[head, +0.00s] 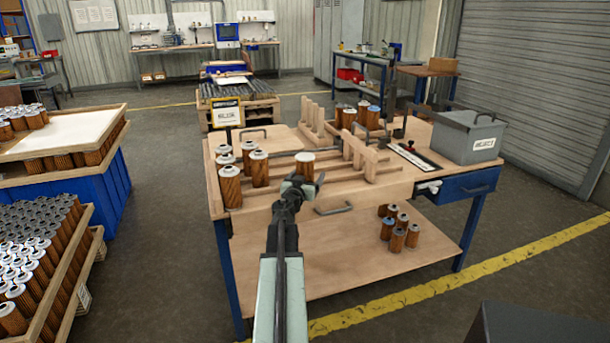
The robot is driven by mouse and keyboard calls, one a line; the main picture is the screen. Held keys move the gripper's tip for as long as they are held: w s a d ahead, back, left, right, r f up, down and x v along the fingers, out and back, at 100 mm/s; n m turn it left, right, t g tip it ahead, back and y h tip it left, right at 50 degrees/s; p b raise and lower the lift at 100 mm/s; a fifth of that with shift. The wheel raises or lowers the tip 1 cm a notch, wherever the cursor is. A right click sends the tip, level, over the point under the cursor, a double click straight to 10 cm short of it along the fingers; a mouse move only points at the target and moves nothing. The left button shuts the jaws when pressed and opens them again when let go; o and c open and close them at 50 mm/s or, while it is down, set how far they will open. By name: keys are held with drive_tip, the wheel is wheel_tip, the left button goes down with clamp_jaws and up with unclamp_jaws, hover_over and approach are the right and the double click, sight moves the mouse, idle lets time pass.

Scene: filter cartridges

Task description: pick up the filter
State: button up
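Several filters with brown pleated bodies and pale caps stand upright on the wooden workbench (385,190). One filter (305,166) stands apart, just beyond my gripper (307,181); its lower part is hidden by the gripper. My gripper is at the near side of the bench with its dark fingers spread apart. I cannot tell whether they touch that filter or reach around it. A group of filters (230,188) stands to the left on the bench. More filters (362,113) stand at the back of the bench between wooden pegs.
A wooden peg rack (358,152) stands right of the near filter. A grey bin (468,137) sits at the bench's right end. The lower shelf (330,262) holds several filters (397,240). Crates of filters (40,270) stand at left. Floor between them is clear.

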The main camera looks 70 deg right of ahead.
drive_tip(key=c, duration=1.5)
drive_tip(key=shift+c, duration=0.2)
wheel_tip(320, 180, up, 10)
drive_tip(key=p, duration=1)
drive_tip(key=shift+r, duration=0.15)
drive_tip(key=m, duration=0.7)
